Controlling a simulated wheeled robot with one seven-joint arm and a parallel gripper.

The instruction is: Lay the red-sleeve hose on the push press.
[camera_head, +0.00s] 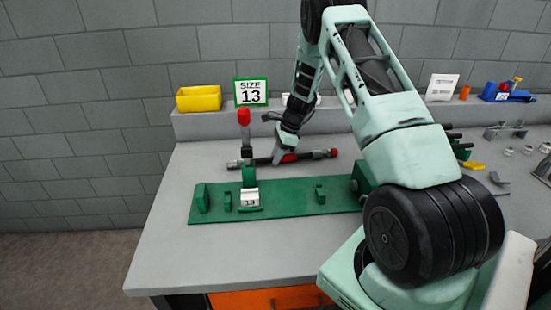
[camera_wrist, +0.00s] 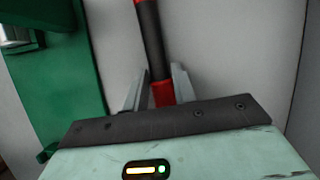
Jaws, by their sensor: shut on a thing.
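The hose (camera_head: 307,155) is black with red bands and lies level, left to right, just behind the green push press (camera_head: 290,205). My gripper (camera_head: 279,157) reaches down from above and is shut on the hose near its middle, by a red sleeve. In the wrist view the red sleeve (camera_wrist: 162,94) sits between my two fingertips, and the black hose (camera_wrist: 150,38) runs away from them. I cannot tell whether the hose touches the table. The push press has a red-knobbed lever (camera_head: 244,118), which stands upright, and a white block marked 13 (camera_head: 250,198).
A yellow bin (camera_head: 198,98) and a "SIZE 13" sign (camera_head: 251,92) stand on the back ledge (camera_head: 215,124). Small metal parts and tools (camera_head: 473,166) lie on the right of the table. The table (camera_head: 190,258) is clear in front of the press.

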